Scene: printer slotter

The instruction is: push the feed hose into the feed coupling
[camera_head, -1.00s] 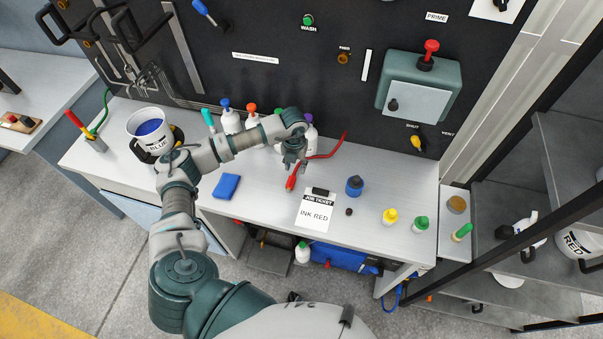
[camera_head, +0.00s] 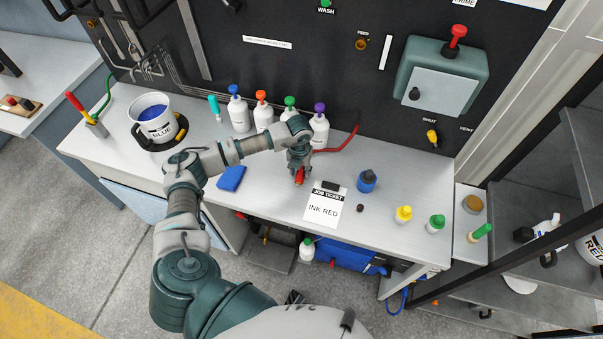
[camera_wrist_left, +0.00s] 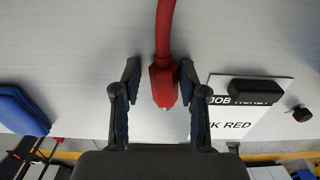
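The feed hose (camera_head: 340,143) is red and lies on the bench, ending in a thick red connector (camera_wrist_left: 163,85) with a small metal tip. My left gripper (camera_head: 299,181) points down at that connector. In the left wrist view my left gripper (camera_wrist_left: 160,80) is open, with one finger on each side of the connector and gaps visible between. The feed coupling (camera_head: 361,45) is a small brass fitting on the dark back panel, above and to the right of the gripper. Nothing is seen in it. My right gripper is not in view.
A job ticket (camera_head: 325,210) reading "INK RED" lies beside the connector. Several capped bottles stand behind my arm. A teal box (camera_head: 467,65) juts from the panel.

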